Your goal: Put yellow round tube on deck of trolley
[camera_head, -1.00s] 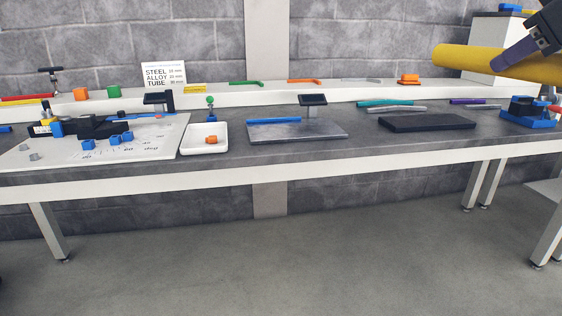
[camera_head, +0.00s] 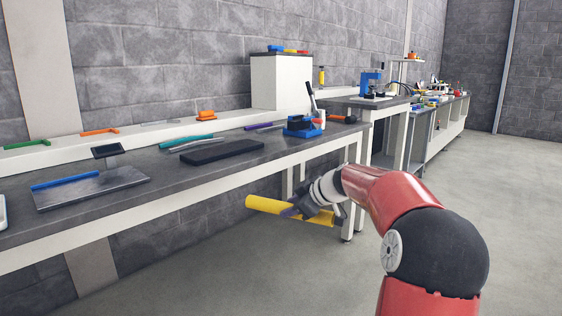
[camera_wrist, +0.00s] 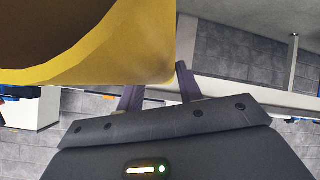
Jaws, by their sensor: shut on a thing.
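The long dark-topped bench (camera_head: 95,207) runs along the wall at left, with a black block (camera_head: 222,153) and a blue fixture (camera_head: 300,128). A taller stand (camera_head: 375,102) with a blue press (camera_head: 370,84) is farther back. Open floor (camera_head: 510,190) lies at right.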

